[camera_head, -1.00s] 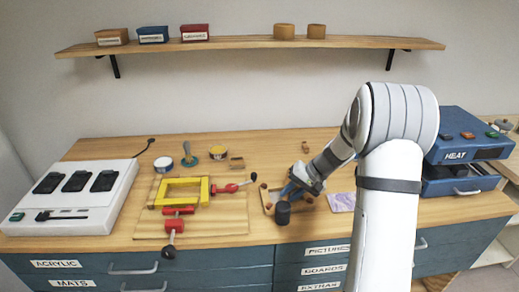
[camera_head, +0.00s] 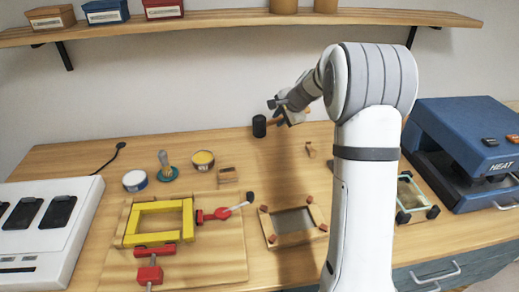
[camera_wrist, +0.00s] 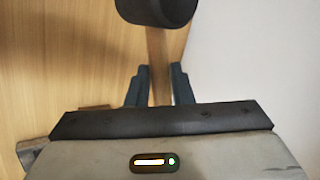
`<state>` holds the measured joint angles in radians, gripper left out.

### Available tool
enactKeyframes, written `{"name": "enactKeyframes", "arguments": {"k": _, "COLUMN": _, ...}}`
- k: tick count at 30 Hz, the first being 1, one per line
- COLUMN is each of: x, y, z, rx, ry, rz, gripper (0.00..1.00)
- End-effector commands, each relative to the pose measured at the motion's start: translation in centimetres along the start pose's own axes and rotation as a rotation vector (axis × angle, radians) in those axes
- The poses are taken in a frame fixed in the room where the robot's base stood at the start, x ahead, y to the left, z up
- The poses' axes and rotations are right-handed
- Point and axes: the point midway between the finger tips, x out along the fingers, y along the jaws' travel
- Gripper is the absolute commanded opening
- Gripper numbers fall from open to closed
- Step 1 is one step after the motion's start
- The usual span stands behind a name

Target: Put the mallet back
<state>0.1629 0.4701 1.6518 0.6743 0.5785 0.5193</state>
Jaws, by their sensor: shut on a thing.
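The mallet has a black cylindrical head (camera_head: 259,126) and a wooden handle. My gripper (camera_head: 284,110) is shut on the handle and holds the mallet up over the back of the bench, close to the wall. In the wrist view the black head (camera_wrist: 156,8) is at the top edge, and the wooden handle (camera_wrist: 158,55) runs down between the two dark fingers of my gripper (camera_wrist: 159,84).
The wooden bench (camera_head: 75,150) holds a yellow frame (camera_head: 140,240) with red clamps, a small corner-clamped frame (camera_head: 268,226), a small wooden block (camera_head: 228,175), a small wooden piece (camera_head: 310,148), tins and a blue heat press (camera_head: 470,140). A wall shelf (camera_head: 230,18) is above.

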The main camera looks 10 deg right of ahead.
Motion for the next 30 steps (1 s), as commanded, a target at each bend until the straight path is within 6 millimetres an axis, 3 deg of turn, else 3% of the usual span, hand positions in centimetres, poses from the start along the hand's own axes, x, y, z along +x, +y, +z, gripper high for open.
{"name": "enactKeyframes", "arguments": {"k": 6, "x": 3.4, "y": 2.5, "z": 0.1, "rx": -0.001, "ry": -0.004, "rz": 0.004, "gripper": 0.0}}
{"name": "enactKeyframes", "arguments": {"k": 18, "x": 7.3, "y": 5.3, "z": 0.1, "rx": -0.003, "ry": -0.005, "rz": 0.003, "gripper": 0.0}}
{"name": "enactKeyframes", "arguments": {"k": 28, "x": 7.8, "y": 5.6, "z": 0.1, "rx": -0.005, "ry": -0.004, "rz": 0.001, "gripper": 0.0}}
{"name": "enactKeyframes", "arguments": {"k": 29, "x": 7.8, "y": 5.7, "z": 0.1, "rx": -0.005, "ry": -0.004, "rz": 0.002, "gripper": 0.22}}
{"name": "enactKeyframes", "arguments": {"k": 30, "x": 7.8, "y": 5.7, "z": 0.1, "rx": -0.005, "ry": -0.004, "rz": 0.002, "gripper": 0.25}}
